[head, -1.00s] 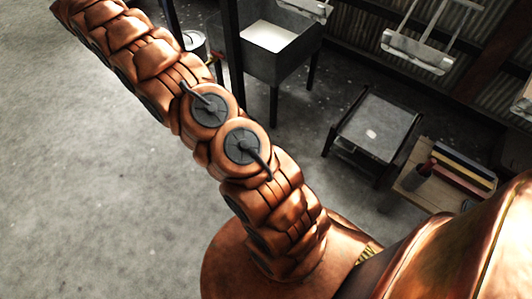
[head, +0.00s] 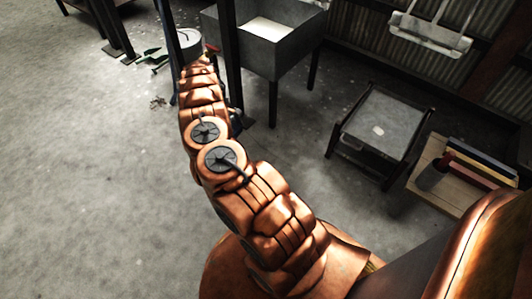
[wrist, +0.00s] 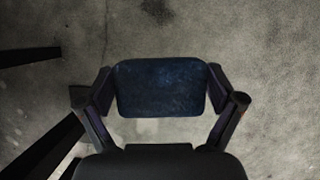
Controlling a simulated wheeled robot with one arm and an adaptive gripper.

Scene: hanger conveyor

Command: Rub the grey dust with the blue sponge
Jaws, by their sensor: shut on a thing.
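The blue sponge (wrist: 160,88) shows dark blue in the middle of the wrist view. My gripper (wrist: 161,92) is shut on it, with one finger against each short side. Bare concrete floor lies below it in that view. In the head view my arm mostly hides the gripper and sponge. A small pale grey patch (head: 378,130) lies on top of a low dark-framed table (head: 357,118); I cannot tell for sure that it is the grey dust. The sponge is well apart from this table.
A grey metal basin (head: 285,52) on legs stands at the back, beside dark posts (head: 229,60). A wooden box (head: 436,190) with coloured books is at the right. A metal hanger (head: 430,35) hangs above.

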